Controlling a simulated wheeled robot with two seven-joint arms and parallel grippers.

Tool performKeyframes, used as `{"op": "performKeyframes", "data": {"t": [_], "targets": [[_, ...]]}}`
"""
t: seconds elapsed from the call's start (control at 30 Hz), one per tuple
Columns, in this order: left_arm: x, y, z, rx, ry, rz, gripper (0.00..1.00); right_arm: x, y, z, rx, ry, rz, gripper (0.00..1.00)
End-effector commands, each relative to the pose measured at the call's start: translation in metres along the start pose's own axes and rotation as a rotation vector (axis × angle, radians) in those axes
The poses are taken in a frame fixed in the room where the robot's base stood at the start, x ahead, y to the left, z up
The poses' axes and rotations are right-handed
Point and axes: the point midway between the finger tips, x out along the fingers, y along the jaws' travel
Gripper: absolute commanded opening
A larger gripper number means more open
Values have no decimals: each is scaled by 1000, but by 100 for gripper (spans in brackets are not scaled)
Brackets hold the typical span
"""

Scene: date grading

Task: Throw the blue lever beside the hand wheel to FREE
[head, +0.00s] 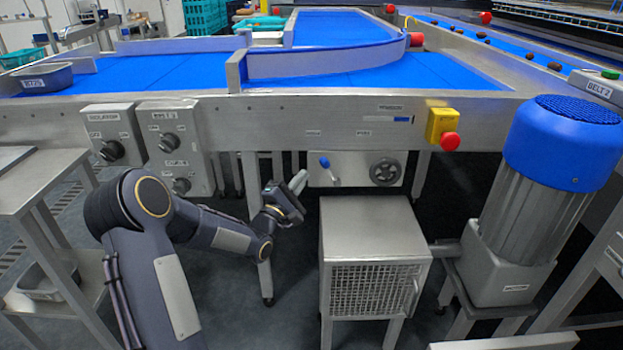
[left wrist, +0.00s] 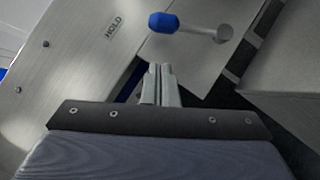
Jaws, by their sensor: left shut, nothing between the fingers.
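The blue lever (head: 325,162) is on a steel panel under the belt frame, left of the hand wheel (head: 385,171). Its blue knob points up and slightly left from its pivot. In the left wrist view the lever's knob (left wrist: 163,22) and metal shaft show beyond my fingertips, with a gap between. My left gripper (head: 301,178) is shut and empty, just left of the lever. Its closed fingers also show in the left wrist view (left wrist: 160,72). A HOLD label (left wrist: 115,25) is on the steel plate left of the lever there. My right gripper is not in view.
A yellow box with a red button (head: 450,141) sits right of the hand wheel. A steel box with a mesh front (head: 375,245) stands below the panel. Knob boxes (head: 113,137) are at left, and a large blue-topped motor (head: 560,143) is at right.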

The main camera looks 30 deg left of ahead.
Motion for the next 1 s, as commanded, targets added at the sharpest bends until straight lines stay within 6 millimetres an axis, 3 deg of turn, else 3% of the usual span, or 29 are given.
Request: {"op": "performKeyframes", "data": {"t": [0.1,0.27,1.0], "targets": [[12,-1,15,-1,-7,0,0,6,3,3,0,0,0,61],[20,-1,23,0,-4,-1,0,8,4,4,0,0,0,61],[24,2,29,45,-3,-34,0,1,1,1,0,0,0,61]]}}
